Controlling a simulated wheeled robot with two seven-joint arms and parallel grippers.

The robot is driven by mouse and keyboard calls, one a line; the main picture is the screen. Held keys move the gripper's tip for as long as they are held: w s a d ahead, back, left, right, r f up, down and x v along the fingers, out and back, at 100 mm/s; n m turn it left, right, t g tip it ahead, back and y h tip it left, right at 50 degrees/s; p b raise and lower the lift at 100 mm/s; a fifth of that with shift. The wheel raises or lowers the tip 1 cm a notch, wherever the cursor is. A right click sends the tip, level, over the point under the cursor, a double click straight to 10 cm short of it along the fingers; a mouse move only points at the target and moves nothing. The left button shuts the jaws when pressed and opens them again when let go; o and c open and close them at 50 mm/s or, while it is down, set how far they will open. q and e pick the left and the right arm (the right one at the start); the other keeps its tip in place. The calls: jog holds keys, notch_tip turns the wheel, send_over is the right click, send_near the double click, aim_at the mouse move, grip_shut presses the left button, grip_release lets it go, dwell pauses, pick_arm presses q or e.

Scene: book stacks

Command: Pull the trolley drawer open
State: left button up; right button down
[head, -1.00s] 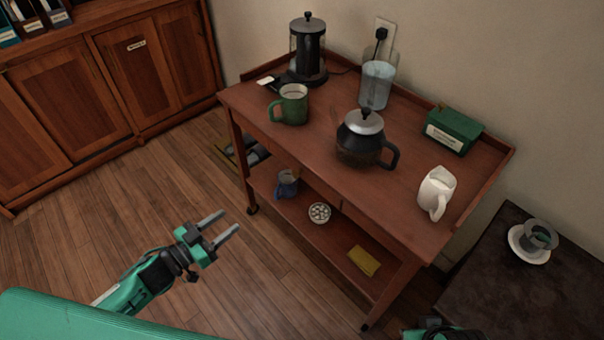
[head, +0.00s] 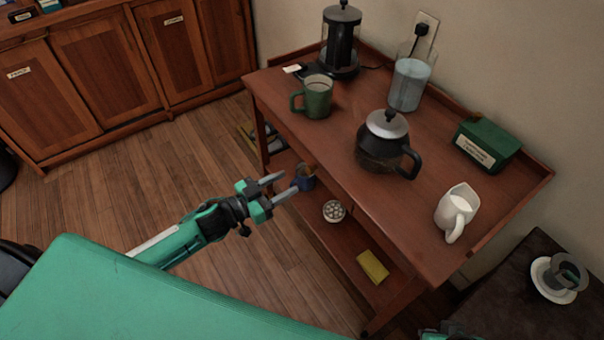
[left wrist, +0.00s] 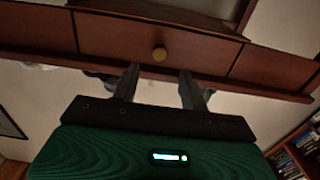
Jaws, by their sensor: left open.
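The trolley (head: 335,135) is reddish-brown wood with a top and a lower shelf. Its drawer front (left wrist: 115,38) shows in the left wrist view, flush with the panels beside it, so the drawer looks shut. A round brass-coloured knob (left wrist: 160,54) sits on the drawer front. My left gripper (head: 285,184) is open and empty in front of the trolley's long side. In the left wrist view its two fingers (left wrist: 158,82) point toward the drawer, one on each side of the knob's line, apart from the knob.
On the trolley top stand a green mug (head: 318,98), a coffee pot (head: 380,150), a white jug (head: 455,212), a green box (head: 486,143) and a French press (head: 341,45). The lower shelf holds a bowl (head: 333,211) and yellow block (head: 372,266). Floor (head: 120,190) is clear at left.

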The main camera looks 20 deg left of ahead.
aim_at(308, 171)
pick_arm(q)
jog(key=shift+x, duration=3.15)
grip_shut()
